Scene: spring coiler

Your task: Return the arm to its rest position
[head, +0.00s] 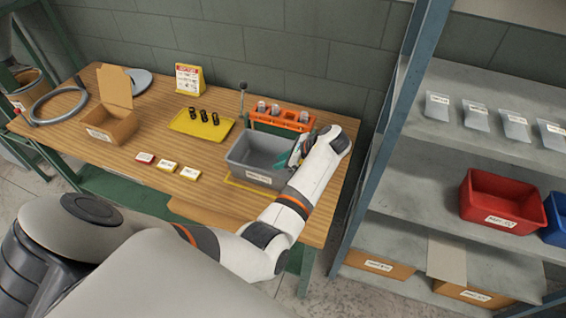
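My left arm (300,200), white with orange bands, comes in from the lower left and reaches across to the right side of the wooden bench. Its gripper (285,160), with teal fingers, points down and left at the right end of the grey bin (247,174). The wrist hides part of the fingers, so I cannot tell whether they are open or shut, or whether they touch the bin. My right gripper is not in view.
The bench (140,187) bears a yellow tray (186,125) with black parts, an orange rack (280,122), an open cardboard box (112,126) and small labelled boxes (167,166). A metal shelf (400,190) stands close right of the arm, with a red bin (502,202).

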